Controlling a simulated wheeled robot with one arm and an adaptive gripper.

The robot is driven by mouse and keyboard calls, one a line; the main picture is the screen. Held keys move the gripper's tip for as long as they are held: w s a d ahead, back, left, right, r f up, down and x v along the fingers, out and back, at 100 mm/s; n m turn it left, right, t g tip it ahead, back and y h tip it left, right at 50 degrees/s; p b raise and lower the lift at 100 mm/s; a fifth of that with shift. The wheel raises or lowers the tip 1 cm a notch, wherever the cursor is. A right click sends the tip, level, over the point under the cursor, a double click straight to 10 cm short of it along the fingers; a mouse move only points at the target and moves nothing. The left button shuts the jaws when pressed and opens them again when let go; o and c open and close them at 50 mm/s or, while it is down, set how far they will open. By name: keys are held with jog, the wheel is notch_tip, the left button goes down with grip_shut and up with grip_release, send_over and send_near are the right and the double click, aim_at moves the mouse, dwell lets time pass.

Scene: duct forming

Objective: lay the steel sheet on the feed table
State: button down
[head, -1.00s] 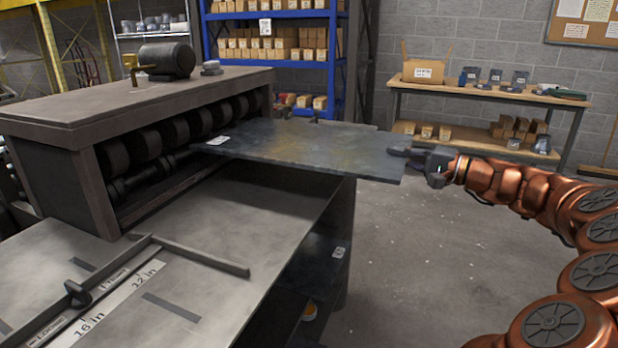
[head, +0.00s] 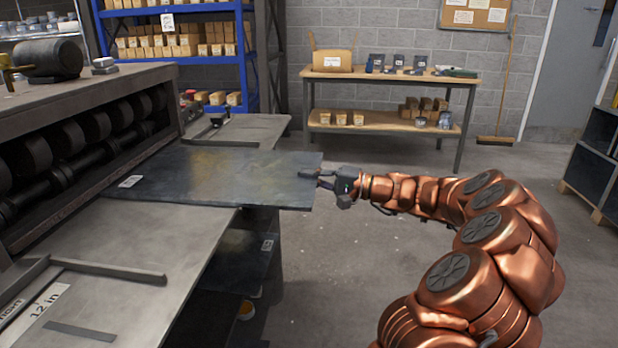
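The steel sheet (head: 215,176) is a dark grey, flat rectangle with a small white label near its left end. It extends over the far part of the grey feed table (head: 150,240), with its right end past the table's edge. I cannot tell whether it touches the table top. My gripper (head: 312,178) is at the sheet's right edge and appears shut on it, with one finger showing on top.
A roll-forming machine (head: 75,150) with a row of dark rollers stands at the left. A guide bar (head: 108,268) lies on the table's near part. A wooden bench (head: 390,78) and blue shelving (head: 185,70) stand behind. The floor (head: 400,235) between is clear.

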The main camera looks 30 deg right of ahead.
jog(key=c, duration=1.8)
grip_release()
jog(key=shift+c, duration=0.2)
jog(key=o, duration=0.5)
jog(key=shift+s+r, duration=0.1)
jog(key=shift+r, duration=0.05)
jog(key=shift+p+v, duration=0.4)
jog(key=shift+v, duration=5.55)
